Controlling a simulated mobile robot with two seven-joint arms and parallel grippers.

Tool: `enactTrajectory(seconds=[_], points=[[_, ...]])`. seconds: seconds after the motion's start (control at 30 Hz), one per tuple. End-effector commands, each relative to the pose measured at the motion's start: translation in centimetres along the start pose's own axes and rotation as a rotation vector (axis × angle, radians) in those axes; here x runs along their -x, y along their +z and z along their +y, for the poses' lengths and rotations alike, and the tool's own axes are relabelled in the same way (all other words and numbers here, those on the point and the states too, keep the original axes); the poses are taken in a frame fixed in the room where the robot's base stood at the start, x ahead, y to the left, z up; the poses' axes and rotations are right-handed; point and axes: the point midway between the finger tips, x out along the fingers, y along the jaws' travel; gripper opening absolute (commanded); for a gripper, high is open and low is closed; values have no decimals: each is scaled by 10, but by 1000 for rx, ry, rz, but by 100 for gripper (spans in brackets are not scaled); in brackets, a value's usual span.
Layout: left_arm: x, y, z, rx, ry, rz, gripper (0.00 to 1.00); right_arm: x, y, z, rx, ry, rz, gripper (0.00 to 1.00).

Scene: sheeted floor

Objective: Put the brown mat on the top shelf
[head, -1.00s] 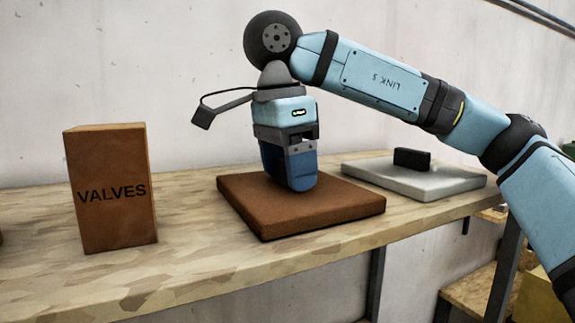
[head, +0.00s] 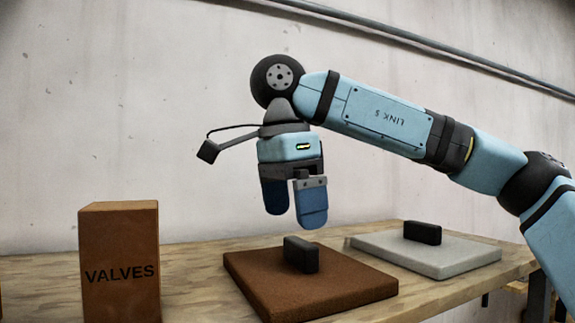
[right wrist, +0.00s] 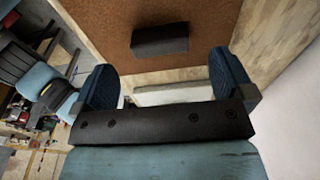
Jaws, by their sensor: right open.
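The brown mat (head: 345,285) lies flat on the wooden top shelf (head: 195,285), with a black block-like handle (head: 300,255) standing on it. My right gripper (head: 294,217) is open and empty above the handle, with a clear gap between them. In the right wrist view the brown mat (right wrist: 115,20) and its handle (right wrist: 160,39) show beyond the spread fingers of my right gripper (right wrist: 165,82). My left gripper is in neither view.
A brown box marked VALVES (head: 119,262) stands left of the mat. A pale grey mat (head: 465,255) with a black handle (head: 422,232) lies to its right, a small gap away. A wall rises behind the shelf.

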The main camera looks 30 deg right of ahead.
Motion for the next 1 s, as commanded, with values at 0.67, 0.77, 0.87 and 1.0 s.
enactTrajectory(seconds=[0.67,0.77,0.87,1.0], points=[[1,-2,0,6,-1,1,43,66,0,0,2,1,0,100],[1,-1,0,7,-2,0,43,66,0,0,1,1,0,100],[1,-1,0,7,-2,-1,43,66,0,0,1,1,0,100],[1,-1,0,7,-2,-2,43,66,0,0,1,1,0,100]])
